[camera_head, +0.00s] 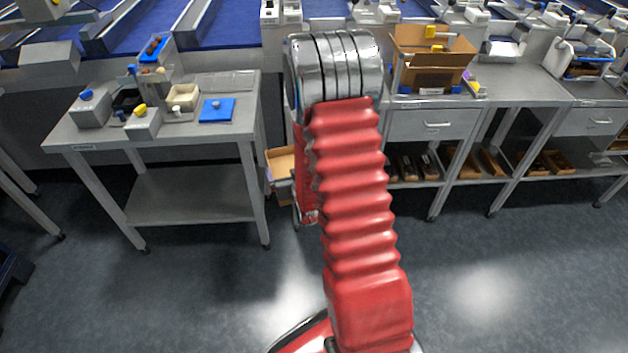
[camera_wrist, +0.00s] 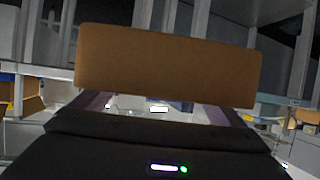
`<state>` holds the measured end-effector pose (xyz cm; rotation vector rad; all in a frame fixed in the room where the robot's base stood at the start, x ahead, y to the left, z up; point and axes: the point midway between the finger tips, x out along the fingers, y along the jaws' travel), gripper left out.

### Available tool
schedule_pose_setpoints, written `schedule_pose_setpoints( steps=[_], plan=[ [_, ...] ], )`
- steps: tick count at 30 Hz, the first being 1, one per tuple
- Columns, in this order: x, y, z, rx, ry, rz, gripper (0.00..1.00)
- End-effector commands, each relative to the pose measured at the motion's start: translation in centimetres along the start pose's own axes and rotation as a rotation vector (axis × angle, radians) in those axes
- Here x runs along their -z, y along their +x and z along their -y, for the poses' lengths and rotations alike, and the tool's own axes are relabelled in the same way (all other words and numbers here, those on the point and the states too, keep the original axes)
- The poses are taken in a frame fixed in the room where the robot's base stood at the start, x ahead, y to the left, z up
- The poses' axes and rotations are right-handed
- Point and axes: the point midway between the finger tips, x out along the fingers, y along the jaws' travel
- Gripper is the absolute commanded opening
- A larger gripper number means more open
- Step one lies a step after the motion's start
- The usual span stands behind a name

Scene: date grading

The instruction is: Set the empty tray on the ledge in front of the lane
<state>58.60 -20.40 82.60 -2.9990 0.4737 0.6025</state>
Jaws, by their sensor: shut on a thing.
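My gripper (camera_wrist: 158,104) shows in the wrist view with its two dark fingers spread across a plain brown, flat-faced thing (camera_wrist: 168,66), which I take to be the tray. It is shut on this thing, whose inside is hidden. In the head view my red arm and grey joint hide the gripper. A tan open box (camera_head: 282,160) shows partly behind the arm there; I cannot tell whether it is the held thing. Blue lanes (camera_head: 228,22) run along the back. A blue tray with dark dates (camera_head: 153,48) stands at the front of one lane on the left.
A grey table (camera_head: 78,138) at left carries small boxes, knobbed items and a blue pad (camera_head: 217,109). A grey bench (camera_head: 530,88) at right carries an open cardboard box (camera_head: 432,68), with brown trays on its lower shelf. The floor (camera_head: 490,280) in front is clear.

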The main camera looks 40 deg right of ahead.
Motion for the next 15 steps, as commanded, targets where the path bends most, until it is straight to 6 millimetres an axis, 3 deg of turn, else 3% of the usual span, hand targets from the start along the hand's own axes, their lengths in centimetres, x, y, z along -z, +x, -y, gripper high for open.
schedule_pose_setpoints(
  steps=[3,15],
  plan=[
    [2.8,-1.0,3.4,0.044,-0.015,-0.008,0.61],
    [10.2,-5.8,14.6,0.203,-0.069,-0.010,0.61]
  ],
)
